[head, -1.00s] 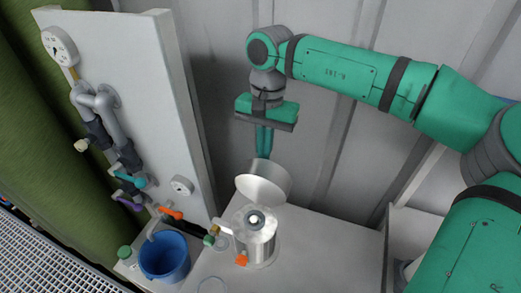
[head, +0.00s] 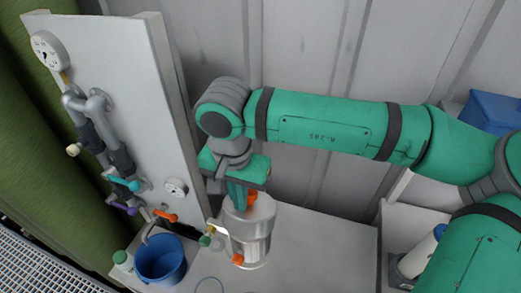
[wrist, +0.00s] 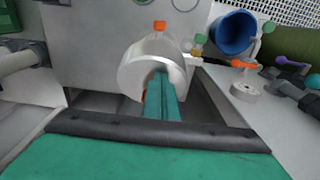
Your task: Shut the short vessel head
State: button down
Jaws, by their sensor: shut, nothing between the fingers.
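The short vessel (head: 250,248) is a shiny metal cylinder on the white bench, with an orange tab low on its front. Its head (head: 262,212), a round metal lid, now lies down over the vessel's mouth and looks about level; whether it is fully seated I cannot tell. My gripper (head: 237,203) is shut and empty, pointing down, with its fingertips at the top of the head. In the wrist view my closed fingers (wrist: 165,98) reach the head (wrist: 140,70) and hide part of its top. An orange part shows behind the fingers in the head view.
A white panel (head: 150,100) with gauges, pipes and coloured valve handles stands close on the left. A blue bucket (head: 162,262) is at front left. The bench right of the vessel is clear (head: 325,250). A grey wall is behind.

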aim_at(234, 221)
jog(key=shift+s+a+f, duration=0.25)
jog(key=shift+s+f, duration=0.25)
jog(key=shift+f, duration=0.1)
jog(key=shift+s+a+f, duration=0.2)
jog(key=shift+s+f, duration=0.3)
jog(key=shift+f, duration=0.1)
jog(key=shift+s+a+f, duration=0.15)
jog(key=shift+s+f, duration=0.1)
jog(key=shift+f, duration=0.25)
jog(key=shift+s+a+f, duration=0.15)
jog(key=shift+s+f, duration=0.1)
jog(key=shift+f, duration=0.2)
jog(key=shift+s+a+f, duration=0.15)
jog(key=shift+s+f, duration=0.5)
jog(key=shift+f, duration=0.15)
jog(key=r, duration=0.5)
jog(key=shift+w+a+r, duration=0.15)
jog(key=shift+w+r, duration=0.15)
jog(key=shift+r, duration=0.05)
jog(key=s+a+r, duration=0.2)
jog(key=s+a, duration=0.1)
jog(key=s, duration=0.5)
jog(key=shift+s, duration=0.3)
